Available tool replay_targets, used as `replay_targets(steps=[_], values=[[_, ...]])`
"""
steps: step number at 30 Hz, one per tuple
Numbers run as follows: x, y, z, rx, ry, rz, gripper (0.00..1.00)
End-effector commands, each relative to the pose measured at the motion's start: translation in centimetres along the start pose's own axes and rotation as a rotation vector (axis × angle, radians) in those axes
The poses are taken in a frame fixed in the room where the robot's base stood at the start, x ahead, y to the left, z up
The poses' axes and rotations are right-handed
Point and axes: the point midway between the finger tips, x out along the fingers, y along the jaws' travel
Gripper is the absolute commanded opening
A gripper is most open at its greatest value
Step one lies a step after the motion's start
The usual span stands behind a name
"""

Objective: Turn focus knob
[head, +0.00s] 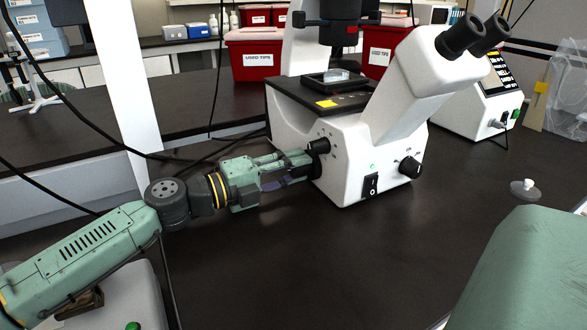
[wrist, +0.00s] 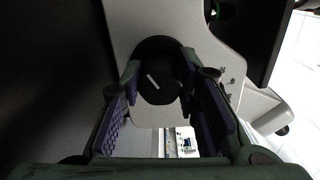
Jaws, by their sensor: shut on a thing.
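The white microscope (head: 345,140) stands on the black bench, with its eyepieces (head: 472,38) at the upper right. The black focus knob (head: 318,146) sticks out from the side of its base that faces my gripper. In the wrist view the knob (wrist: 158,75) is a dark round disc with a short white line that lies slanted. My gripper (head: 300,160) comes from the left, and its fingers (wrist: 160,82) lie on both sides of the knob, shut on it. In the head view the fingers hide part of the knob's lower side.
A second black knob (head: 410,167) and a power switch (head: 371,186) are on the microscope's front. Red tip bins (head: 258,62) stand behind. A black cable (head: 215,90) hangs behind my arm.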

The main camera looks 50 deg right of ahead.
Motion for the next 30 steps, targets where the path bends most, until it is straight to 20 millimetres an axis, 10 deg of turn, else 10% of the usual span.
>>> replay_targets(steps=[27, 28, 30], values=[[-0.01, 0.06, -0.01, -0.191, 0.0, 0.0, 0.01], [-0.01, 0.06, -0.01, -0.191, 0.0, 0.0, 0.3], [-0.01, 0.06, -0.02, -0.191, 0.0, 0.0, 0.34]])
